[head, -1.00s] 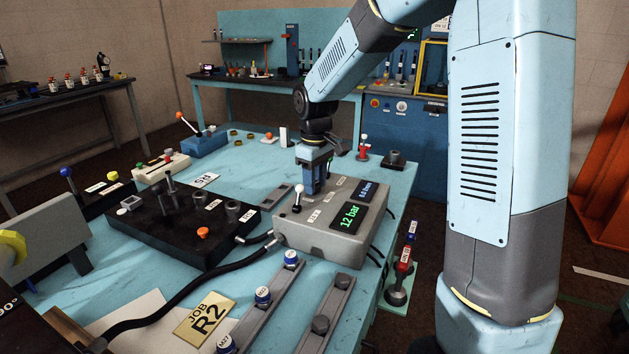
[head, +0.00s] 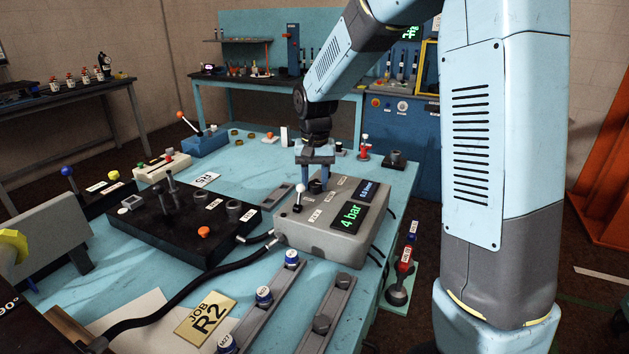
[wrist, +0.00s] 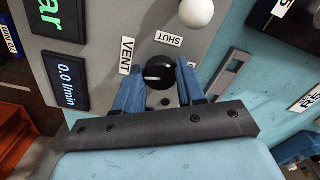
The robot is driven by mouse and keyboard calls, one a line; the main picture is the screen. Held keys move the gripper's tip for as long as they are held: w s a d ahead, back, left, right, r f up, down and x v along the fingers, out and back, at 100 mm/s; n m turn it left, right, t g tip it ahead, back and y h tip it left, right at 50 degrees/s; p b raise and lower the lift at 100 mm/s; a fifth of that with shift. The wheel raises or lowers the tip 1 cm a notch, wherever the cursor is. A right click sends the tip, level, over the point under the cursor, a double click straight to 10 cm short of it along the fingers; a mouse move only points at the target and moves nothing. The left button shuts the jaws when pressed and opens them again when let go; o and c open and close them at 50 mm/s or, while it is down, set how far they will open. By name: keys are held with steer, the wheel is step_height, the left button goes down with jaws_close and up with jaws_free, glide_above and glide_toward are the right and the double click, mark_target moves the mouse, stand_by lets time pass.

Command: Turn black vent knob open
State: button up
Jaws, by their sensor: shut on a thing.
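The black vent knob (wrist: 158,73) sits on a grey test box (head: 318,248), between its VENT label (wrist: 126,55) and SHUT label (wrist: 169,38). My gripper (wrist: 160,82) is shut on the knob, with a blue finger on each side. The green pressure display (head: 352,215) reads 4 bar. A second display (wrist: 68,80) reads 0.0 l/min.
A white-tipped lever (head: 299,190) stands on the box close to my gripper. Rails with blue-capped fittings (head: 264,297) lie in front.

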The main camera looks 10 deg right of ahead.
mark_target(315, 183)
steer(key=shift+w+r+m, duration=0.1)
steer(key=shift+m, duration=1)
steer(key=o, duration=1.1)
steer(key=shift+c, duration=0.2)
step_height(315, 183, up, 14)
steer(key=shift+f, duration=0.25)
